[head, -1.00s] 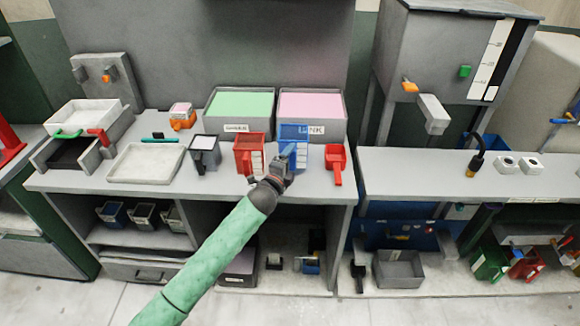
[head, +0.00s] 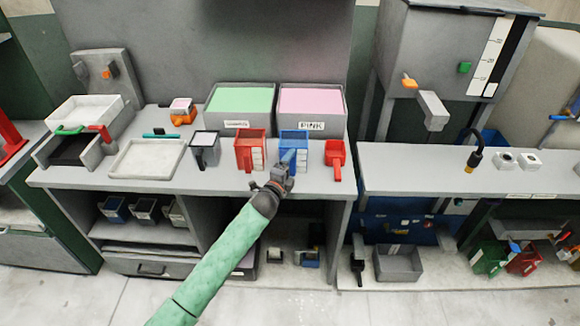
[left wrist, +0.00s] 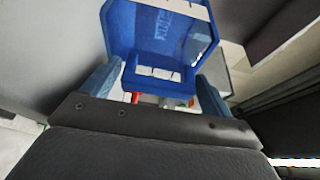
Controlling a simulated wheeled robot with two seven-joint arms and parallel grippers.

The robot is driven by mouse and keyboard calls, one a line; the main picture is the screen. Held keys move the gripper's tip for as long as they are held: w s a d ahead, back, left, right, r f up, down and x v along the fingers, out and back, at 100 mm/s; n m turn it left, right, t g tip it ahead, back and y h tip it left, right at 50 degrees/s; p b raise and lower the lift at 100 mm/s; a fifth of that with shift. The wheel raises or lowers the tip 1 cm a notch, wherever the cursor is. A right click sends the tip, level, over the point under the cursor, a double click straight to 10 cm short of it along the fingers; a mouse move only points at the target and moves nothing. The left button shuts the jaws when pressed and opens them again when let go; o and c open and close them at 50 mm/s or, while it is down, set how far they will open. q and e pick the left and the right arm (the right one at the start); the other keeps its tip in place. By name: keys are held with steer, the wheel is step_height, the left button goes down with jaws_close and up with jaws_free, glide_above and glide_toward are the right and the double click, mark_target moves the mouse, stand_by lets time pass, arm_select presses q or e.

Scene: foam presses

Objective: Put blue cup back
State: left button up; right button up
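The blue cup (head: 294,147) stands upright on the grey counter, in front of the pink bin and between two red vessels. My left gripper (head: 288,160) is at the near side of the cup, with its arm reaching in from below. In the left wrist view the blue cup (left wrist: 160,45) fills the space ahead of the fingers. The two blue fingers of my left gripper (left wrist: 155,95) are spread wide, one at each side of the cup's near part, and look open. Whether a finger touches the cup is hard to tell. My right gripper is not in view.
A red cup (head: 250,150) stands left of the blue cup, and a red scoop (head: 335,158) stands right. The green bin (head: 239,108) and the pink bin (head: 311,110) are behind. A dark cup (head: 205,150) and white tray (head: 147,160) lie further left.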

arm_select(q)
steer(key=shift+o, duration=0.9)
steer(key=shift+r, duration=0.15)
